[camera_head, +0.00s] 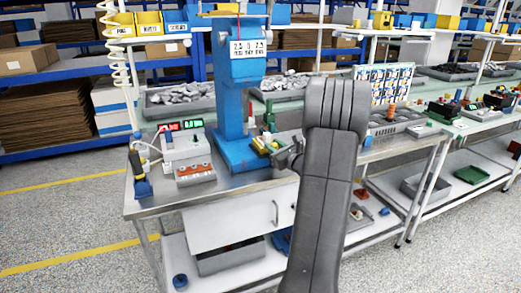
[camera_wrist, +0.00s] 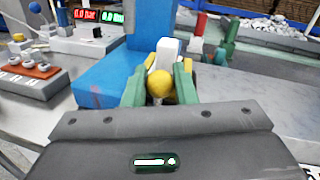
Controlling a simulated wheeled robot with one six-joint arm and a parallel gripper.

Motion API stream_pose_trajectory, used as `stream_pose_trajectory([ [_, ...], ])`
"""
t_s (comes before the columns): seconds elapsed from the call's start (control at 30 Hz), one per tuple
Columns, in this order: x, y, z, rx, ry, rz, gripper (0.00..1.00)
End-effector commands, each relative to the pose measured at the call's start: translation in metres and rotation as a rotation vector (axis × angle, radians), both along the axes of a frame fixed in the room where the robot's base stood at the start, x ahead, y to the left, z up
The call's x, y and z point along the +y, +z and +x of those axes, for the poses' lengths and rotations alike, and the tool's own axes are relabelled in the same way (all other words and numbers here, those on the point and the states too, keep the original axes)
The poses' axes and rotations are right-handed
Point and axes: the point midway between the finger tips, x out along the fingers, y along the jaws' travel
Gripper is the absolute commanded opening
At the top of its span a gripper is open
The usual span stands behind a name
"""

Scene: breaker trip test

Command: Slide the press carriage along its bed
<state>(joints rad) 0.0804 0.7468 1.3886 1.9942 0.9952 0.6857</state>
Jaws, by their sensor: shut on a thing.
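The blue press (camera_head: 237,90) stands on the metal bench, its blue base also showing in the wrist view (camera_wrist: 105,80). A small carriage with a yellow round knob (camera_wrist: 160,85) and a pale block (camera_wrist: 168,52) behind it sits at the press base. My gripper (camera_wrist: 160,88) is shut on the yellow knob, with one green finger on each side. In the head view my gripper (camera_head: 278,150) is at the right of the press base, partly hidden by my arm. The carriage's underside and most of its bed are hidden.
Grey bins of metal parts (camera_head: 178,100) are behind. Red and green upright pieces (camera_wrist: 200,28) stand close behind the carriage. The bench front edge is clear.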

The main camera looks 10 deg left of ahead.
Motion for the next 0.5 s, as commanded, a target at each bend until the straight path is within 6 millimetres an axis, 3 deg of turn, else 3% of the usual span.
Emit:
stream_pose_trajectory([
  [0.2, -0.049, 0.0, 0.033, -0.001, -0.004, -0.001, 0.0],
  [0.5, -0.1, 0.0, 0.067, -0.001, -0.003, 0.0, 0.0],
])
